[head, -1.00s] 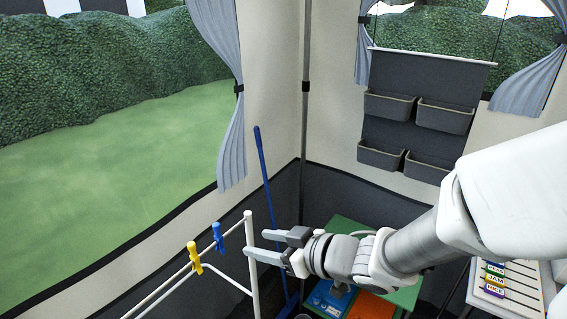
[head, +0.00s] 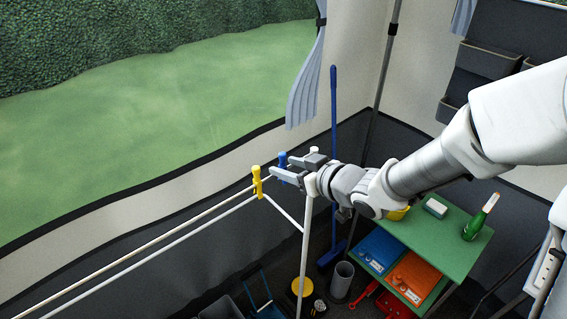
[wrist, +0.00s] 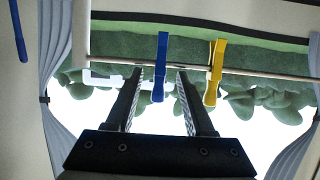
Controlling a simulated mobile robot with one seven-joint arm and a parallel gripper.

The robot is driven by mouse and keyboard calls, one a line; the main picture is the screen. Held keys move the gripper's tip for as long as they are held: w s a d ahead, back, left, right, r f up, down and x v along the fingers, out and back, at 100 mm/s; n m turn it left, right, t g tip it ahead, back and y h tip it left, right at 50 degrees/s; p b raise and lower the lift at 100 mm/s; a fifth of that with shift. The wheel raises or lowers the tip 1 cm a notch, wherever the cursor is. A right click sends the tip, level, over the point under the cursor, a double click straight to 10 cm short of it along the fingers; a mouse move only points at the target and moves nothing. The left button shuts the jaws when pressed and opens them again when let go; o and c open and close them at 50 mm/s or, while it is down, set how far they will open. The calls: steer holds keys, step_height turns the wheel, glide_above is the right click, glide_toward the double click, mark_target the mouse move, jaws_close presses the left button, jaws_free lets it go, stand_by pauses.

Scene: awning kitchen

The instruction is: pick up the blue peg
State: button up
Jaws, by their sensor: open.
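The blue peg (head: 282,158) is clipped on the white rail of a drying rack (head: 150,247), near the rack's corner. My gripper (head: 280,167) is open, with its fingertips close to the peg. In the wrist view the blue peg (wrist: 160,68) hangs in the gap between the two fingertips (wrist: 159,76); I cannot tell whether either finger touches it. A yellow peg (head: 257,182) is clipped left of the blue one in the head view. In the wrist view the yellow peg (wrist: 215,72) is just right of the right finger.
A blue broom (head: 333,160) stands behind the rack. A green table (head: 440,238) with a green bottle (head: 480,218) is to the right, with blue and orange trays below. A grey bin (head: 341,279) stands on the floor.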

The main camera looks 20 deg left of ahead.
steer(key=x, duration=0.5)
steer(key=shift+w+a+f, duration=0.15)
steer(key=shift+a, duration=0.05)
jaws_close()
